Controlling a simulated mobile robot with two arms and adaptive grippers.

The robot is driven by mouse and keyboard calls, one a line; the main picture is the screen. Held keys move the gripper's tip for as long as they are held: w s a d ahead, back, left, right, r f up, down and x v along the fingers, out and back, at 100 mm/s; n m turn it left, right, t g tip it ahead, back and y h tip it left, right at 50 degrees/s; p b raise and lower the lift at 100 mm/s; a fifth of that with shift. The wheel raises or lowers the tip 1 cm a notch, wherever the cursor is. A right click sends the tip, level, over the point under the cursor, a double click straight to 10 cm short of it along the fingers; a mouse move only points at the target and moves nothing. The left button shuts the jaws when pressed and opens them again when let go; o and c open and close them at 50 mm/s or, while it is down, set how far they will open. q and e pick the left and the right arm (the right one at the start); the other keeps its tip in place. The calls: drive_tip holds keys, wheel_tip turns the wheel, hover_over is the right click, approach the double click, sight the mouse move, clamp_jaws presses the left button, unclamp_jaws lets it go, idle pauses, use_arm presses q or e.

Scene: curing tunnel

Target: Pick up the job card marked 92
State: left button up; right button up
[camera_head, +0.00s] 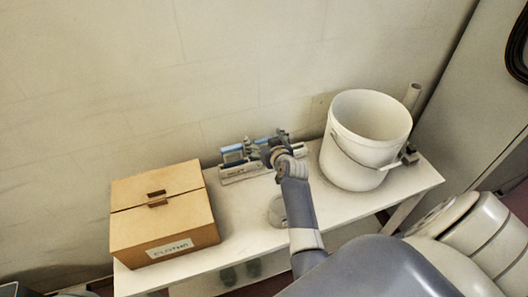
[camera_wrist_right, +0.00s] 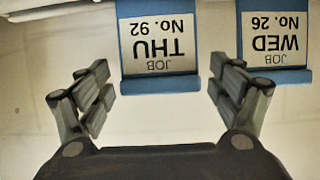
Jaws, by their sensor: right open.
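The job card marked 92 (camera_wrist_right: 158,48) has a blue frame and reads "JOB THU No. 92", upside down in the right wrist view. It lies ahead of my right gripper (camera_wrist_right: 162,95), between the lines of its two spread fingers. The gripper is open and its fingers do not visibly touch the card. In the head view my right gripper (camera_head: 277,150) is over the pale rack (camera_head: 240,172) at the back of the table and hides part of it. The card cannot be told apart there. My left gripper is out of view.
A second blue-framed card marked 26 (camera_wrist_right: 274,40) is beside it, near the right finger. On the white table (camera_head: 245,205) a cardboard box (camera_head: 165,215) stands left and a white bucket (camera_head: 350,165) stands right. A wall is close behind.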

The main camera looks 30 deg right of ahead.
drive_tip(key=c, duration=1.1)
